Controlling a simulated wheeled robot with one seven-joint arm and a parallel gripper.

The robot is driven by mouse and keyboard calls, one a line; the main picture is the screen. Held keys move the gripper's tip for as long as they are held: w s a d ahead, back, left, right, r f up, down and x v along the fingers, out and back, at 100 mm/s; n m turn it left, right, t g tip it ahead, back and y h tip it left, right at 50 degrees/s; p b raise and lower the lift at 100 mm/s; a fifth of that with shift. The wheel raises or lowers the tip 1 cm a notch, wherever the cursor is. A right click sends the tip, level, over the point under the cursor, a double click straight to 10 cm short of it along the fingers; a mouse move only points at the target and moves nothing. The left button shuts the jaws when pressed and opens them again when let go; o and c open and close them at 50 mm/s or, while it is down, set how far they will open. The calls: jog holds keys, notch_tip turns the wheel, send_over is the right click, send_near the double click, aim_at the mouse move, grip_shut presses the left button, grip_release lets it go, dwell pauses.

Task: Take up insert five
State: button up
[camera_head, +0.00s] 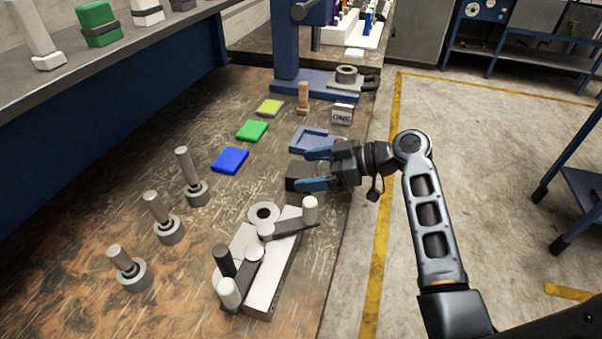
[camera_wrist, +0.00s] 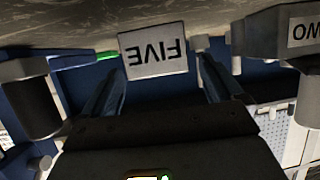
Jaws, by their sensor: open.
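Insert five (camera_wrist: 153,54) shows in the wrist view as a block with a light face lettered FIVE, upside down in the picture. It lies between the two blue fingers of my gripper (camera_wrist: 157,75). In the head view my gripper (camera_head: 312,168) is low over the right side of the table, fingers pointing left and spread. A dark block (camera_head: 298,174) sits at the fingertips there; its lettered face is not visible from this side, and the fingers partly cover it. No grip on it shows.
A block marked ONE (camera_head: 342,114) and a blue frame (camera_head: 306,136) stand behind my gripper. A label ending in WO (camera_wrist: 305,29) shows at right in the wrist view. A grey lever fixture (camera_head: 275,274) is in front. Blue, green and yellow pads lie left.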

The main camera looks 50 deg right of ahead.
jog(key=shift+w+f, duration=0.1)
jog(key=shift+w, duration=0.05)
grip_shut()
dwell(1.1)
